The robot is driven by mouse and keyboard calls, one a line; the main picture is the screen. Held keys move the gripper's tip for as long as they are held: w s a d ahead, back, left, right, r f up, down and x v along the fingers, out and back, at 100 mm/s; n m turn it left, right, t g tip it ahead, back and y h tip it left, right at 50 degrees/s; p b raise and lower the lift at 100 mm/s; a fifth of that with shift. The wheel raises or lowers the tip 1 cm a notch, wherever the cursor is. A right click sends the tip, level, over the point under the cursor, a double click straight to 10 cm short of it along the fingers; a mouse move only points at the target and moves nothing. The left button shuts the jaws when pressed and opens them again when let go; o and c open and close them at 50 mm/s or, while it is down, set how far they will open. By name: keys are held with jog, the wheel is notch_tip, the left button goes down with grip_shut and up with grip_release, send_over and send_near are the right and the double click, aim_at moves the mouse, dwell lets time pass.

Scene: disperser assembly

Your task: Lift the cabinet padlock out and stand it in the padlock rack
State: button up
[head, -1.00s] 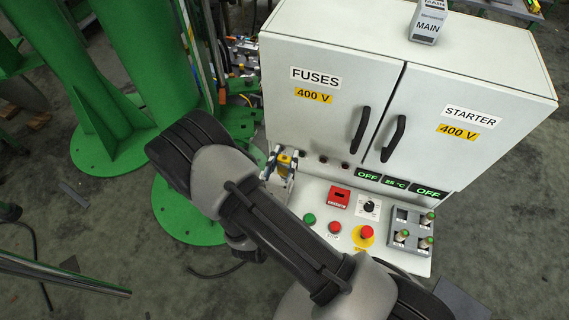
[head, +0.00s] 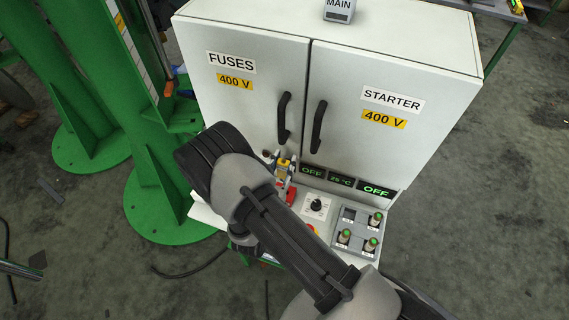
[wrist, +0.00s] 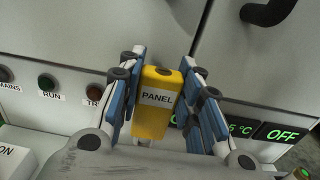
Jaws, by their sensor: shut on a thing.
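My gripper (wrist: 162,65) is shut on a yellow block labelled PANEL (wrist: 153,118), which I take as the padlock. The blue-padded fingers grip it from both sides, and it looks roughly upright. No shackle shows. In the head view my gripper (head: 280,166) and the yellow padlock (head: 284,162) are in front of the cabinet doors, left of the left OFF display. A red box (head: 291,194) on the console is partly hidden behind my arm. I cannot tell whether it is the padlock rack.
The cabinet (head: 395,65) stands behind, its doors shut and dark handles (head: 319,127) sticking out. On the console are a dial (head: 316,206) and a grey block (head: 354,232) with several green-topped pieces. My arm hides the console's front left. A green column (head: 150,190) stands at left.

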aim_at(283, 177)
jog(key=shift+f+b, duration=2.55)
jog(key=shift+f, duration=0.35)
jog(key=shift+f+b, duration=2.1)
jog(key=shift+f, duration=0.1)
jog(key=o, duration=1.2)
jog(key=v, duration=1.2)
jog(key=shift+d, duration=0.1)
